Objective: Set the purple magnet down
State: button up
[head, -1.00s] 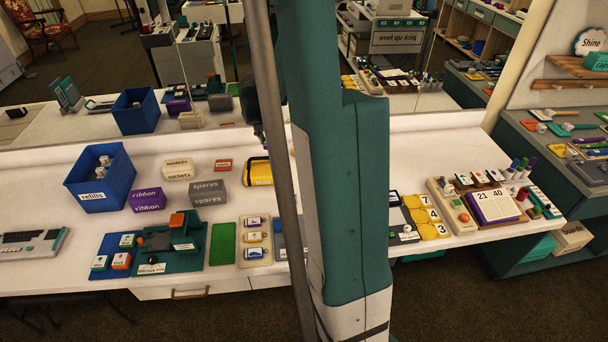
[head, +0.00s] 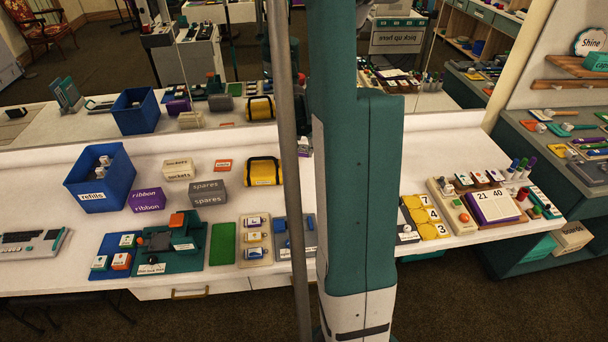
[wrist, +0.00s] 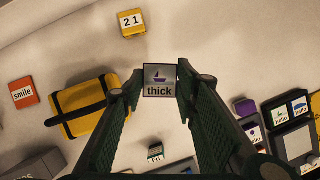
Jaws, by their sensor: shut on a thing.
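In the wrist view a yellow case (wrist: 92,106) and an orange "smile" block (wrist: 23,93) lie left. A yellow "21" block (wrist: 133,24) lies beyond the magnet. Several picture tiles (wrist: 300,104) stand right. White tabletop (wrist: 210,40) is clear beyond the fingertips.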

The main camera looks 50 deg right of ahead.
jog(key=shift+f, duration=0.45)
jog(key=shift+f, duration=0.1)
jog(key=shift+f+b, duration=0.55)
jog(key=shift+f, duration=2.45)
jog(key=shift+f+b, duration=0.3)
jog(key=shift+f, duration=1.6)
jog(key=shift+f, duration=0.15)
jog(key=o, duration=0.8)
jog(key=shift+o, duration=0.4)
